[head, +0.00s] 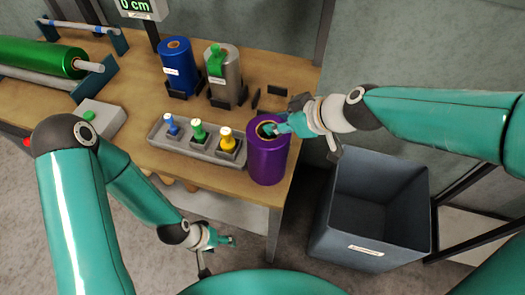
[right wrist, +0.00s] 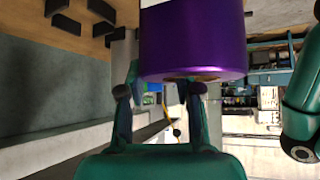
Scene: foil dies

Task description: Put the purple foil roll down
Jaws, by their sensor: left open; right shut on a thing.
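The purple foil roll (head: 267,162) is upright at the front right of the wooden table, beside the die tray. My right gripper (head: 275,128) is shut on it at its top end, by the core opening. In the right wrist view the purple roll (right wrist: 192,40) fills the top middle, with my right gripper's fingers (right wrist: 160,88) at its end. Whether its bottom touches the table cannot be told. My left gripper (head: 224,241) is open and empty, low in front of the table.
A blue roll (head: 177,68) and a silver roll (head: 226,82) with green on it stand between dark brackets. Empty brackets (head: 272,97) stand right of them. A grey tray (head: 160,137) holds three dies. A grey bin (head: 372,215) stands right of the table.

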